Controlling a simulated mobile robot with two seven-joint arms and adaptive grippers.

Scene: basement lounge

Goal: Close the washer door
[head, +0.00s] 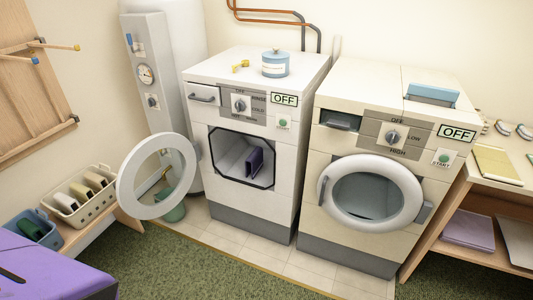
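The washer (225,205) is the white machine on the left, with a dial marked for rinse and cold and a display reading OFF. Its round white door (128,190) stands wide open, swung out to the left of the machine and towards me. The door's clear centre shows the floor and a green container behind it. The washer's opening (231,160) is uncovered, and a dark purple item (254,162) is visible inside. Neither of my grippers is in view.
A dryer (350,247) with its round door closed stands right of the washer. A low bench (88,232) with a beige basket (93,205) and a blue bin (40,240) is left of the open door. A purple surface (60,278) fills the lower left corner. Green carpet (215,270) in front is clear.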

